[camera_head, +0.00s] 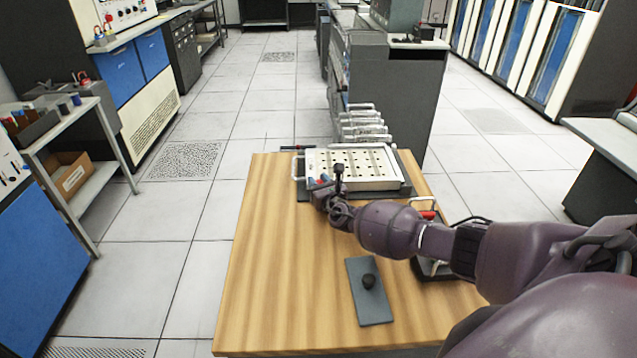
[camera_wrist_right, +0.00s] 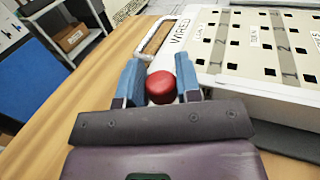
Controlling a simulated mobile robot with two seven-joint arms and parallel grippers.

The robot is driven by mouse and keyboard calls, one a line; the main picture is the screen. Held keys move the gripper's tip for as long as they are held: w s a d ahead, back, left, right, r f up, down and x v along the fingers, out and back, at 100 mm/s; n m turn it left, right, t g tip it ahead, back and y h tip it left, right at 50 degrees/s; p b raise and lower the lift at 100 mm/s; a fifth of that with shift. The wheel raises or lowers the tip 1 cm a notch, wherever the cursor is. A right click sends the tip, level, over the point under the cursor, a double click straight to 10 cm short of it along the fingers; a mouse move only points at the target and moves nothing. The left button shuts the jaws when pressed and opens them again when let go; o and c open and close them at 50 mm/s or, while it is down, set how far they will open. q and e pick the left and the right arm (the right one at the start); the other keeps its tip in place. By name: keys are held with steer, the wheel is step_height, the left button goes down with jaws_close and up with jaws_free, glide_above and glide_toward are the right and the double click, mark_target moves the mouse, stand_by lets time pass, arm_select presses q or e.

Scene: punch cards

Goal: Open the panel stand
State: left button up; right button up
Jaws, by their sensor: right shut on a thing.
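The panel stand (camera_head: 402,163) is a dark base at the back of the wooden table. A white panel with rows of square holes (camera_head: 360,166) lies nearly flat on it, with a pale handle at its left end. In the right wrist view this panel (camera_wrist_right: 228,52) carries the letters WIRED near its handle (camera_wrist_right: 160,38). My right gripper (camera_head: 322,184) is at the stand's front left corner. Its blue fingers are shut on a round red knob (camera_wrist_right: 160,87), beside the panel's corner. What the knob joins to is hidden. My left gripper is in neither view.
A dark device with a red-topped handle (camera_head: 428,214) is partly hidden by my right arm. Several pale handled panels (camera_head: 362,125) stand behind the table. The table's left side is clear.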

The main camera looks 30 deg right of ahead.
jaws_close()
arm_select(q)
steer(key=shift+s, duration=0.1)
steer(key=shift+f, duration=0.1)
arm_select(e)
steer(key=shift+r, duration=0.15)
